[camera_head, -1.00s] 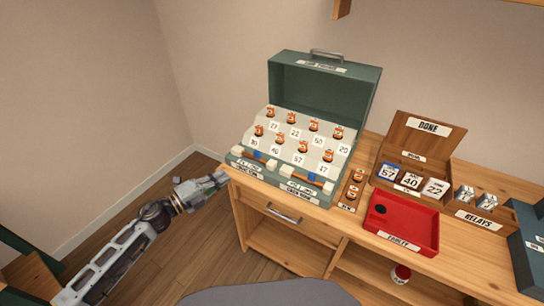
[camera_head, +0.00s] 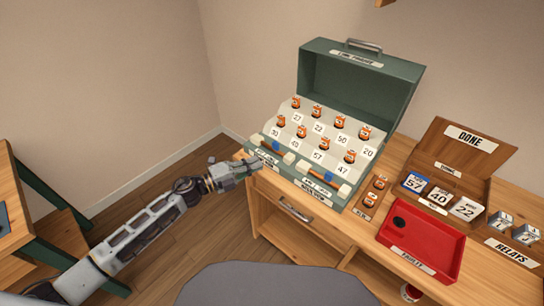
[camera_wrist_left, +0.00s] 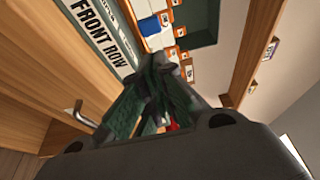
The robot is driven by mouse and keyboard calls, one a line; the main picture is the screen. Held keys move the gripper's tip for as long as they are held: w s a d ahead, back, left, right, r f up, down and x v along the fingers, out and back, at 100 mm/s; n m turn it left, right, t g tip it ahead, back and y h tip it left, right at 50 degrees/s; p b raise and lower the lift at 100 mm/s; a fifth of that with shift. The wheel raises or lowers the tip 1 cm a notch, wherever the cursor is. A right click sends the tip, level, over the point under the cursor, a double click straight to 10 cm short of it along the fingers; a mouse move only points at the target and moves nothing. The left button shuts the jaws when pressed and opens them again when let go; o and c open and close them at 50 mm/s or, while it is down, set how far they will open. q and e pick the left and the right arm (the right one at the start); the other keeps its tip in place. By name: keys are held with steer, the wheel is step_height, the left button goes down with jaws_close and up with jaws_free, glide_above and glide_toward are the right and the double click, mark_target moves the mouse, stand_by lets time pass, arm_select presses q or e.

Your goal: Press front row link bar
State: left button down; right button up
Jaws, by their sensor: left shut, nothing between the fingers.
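A green case (camera_head: 401,107) stands open on the desk with two link bars along its front edge. The left bar (camera_head: 272,148) and the right bar (camera_head: 322,181) each have pale ends, a blue sleeve and an orange part. In the left wrist view a label (camera_wrist_left: 99,36) reads FRONT ROW, and a blue sleeve (camera_wrist_left: 150,27) shows beyond it. The small front labels are hard to read in the head view. My left gripper (camera_head: 248,163) is shut and empty at the desk's left front corner, beside the left bar. Its fingers (camera_wrist_left: 160,78) look clear of the bar. My right gripper is out of view.
Orange relays (camera_head: 340,121) stand in rows in the case above number cards. A small tray (camera_head: 370,211), a red tray (camera_head: 428,253) and the wooden DONE box (camera_head: 469,140) lie to the right. A drawer handle (camera_head: 295,211) juts from the desk front.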

mark_target(275, 147)
arm_select(q)
steer(key=shift+w+d, duration=0.1)
steer(key=x, duration=0.8)
steer(key=shift+w+d+p, duration=0.2)
steer(key=shift+d+p, duration=0.15)
steer(key=shift+w+d, duration=0.25)
steer(key=shift+d, duration=0.1)
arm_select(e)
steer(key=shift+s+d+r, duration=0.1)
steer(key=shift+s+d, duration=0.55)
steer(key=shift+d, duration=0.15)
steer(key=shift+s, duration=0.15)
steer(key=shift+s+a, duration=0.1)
